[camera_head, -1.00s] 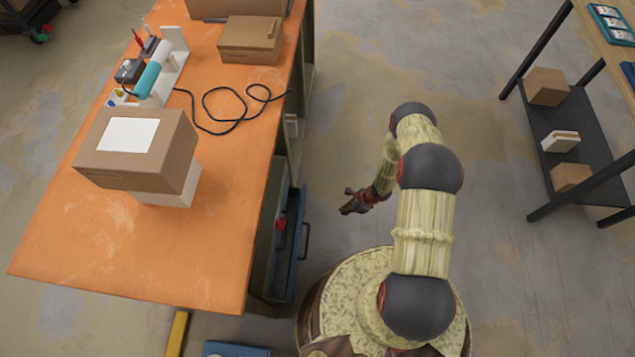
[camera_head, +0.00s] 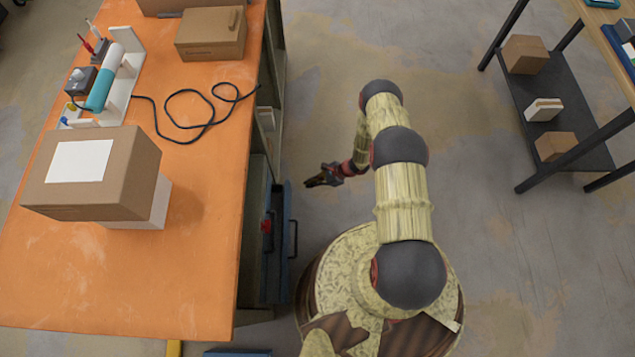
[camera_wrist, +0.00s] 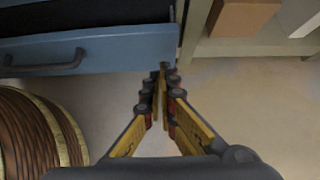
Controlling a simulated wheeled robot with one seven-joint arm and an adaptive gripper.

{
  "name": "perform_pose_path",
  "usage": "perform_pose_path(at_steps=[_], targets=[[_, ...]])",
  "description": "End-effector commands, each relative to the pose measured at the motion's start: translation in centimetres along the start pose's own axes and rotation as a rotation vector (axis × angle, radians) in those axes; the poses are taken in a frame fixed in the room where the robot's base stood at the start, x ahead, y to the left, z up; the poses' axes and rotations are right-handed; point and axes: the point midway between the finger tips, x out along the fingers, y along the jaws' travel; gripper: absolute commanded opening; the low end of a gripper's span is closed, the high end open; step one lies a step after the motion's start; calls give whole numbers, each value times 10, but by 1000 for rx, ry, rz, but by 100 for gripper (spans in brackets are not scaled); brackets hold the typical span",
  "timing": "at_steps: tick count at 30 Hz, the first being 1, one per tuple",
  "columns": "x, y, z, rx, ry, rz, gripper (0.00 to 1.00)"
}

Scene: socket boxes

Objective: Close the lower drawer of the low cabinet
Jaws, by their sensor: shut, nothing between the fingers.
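The lower drawer (camera_head: 284,240) is blue with a dark bar handle and stands pulled out from the low cabinet (camera_head: 247,240) under the orange worktop. A red object (camera_head: 267,224) shows inside it. In the wrist view the drawer front (camera_wrist: 120,48) and its handle (camera_wrist: 48,64) fill the upper left. My gripper (camera_head: 314,183) is shut and empty. It is beside the drawer's far end, to the right of the cabinet. In the wrist view the fingertips (camera_wrist: 164,70) are close to the drawer front's right end; I cannot tell whether they touch.
The orange worktop (camera_head: 195,270) carries cardboard boxes (camera_head: 95,175), a black cable (camera_head: 205,122) and a tool rack. A dark shelf unit (camera_head: 590,130) with boxes stands at the right. Open floor (camera_head: 490,260) lies between them.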

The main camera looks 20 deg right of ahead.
Motion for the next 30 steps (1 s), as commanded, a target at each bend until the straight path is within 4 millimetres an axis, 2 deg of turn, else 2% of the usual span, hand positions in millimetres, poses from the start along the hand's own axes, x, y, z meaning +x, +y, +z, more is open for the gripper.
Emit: perform_pose_path(at_steps=[1, 3, 9, 15, 26, 30], targets=[[14, 1, -2, -2, 0, 3, 0], [26, 1, -2, -2, 0, 2, 0], [46, 0, 18, -2, 0, 1, 0], [54, 0, 27, -1, 0, 0, 0], [54, 0, 29, 0, 0, -1, 0], [59, 14, 36, -1, -1, 3, 0]])
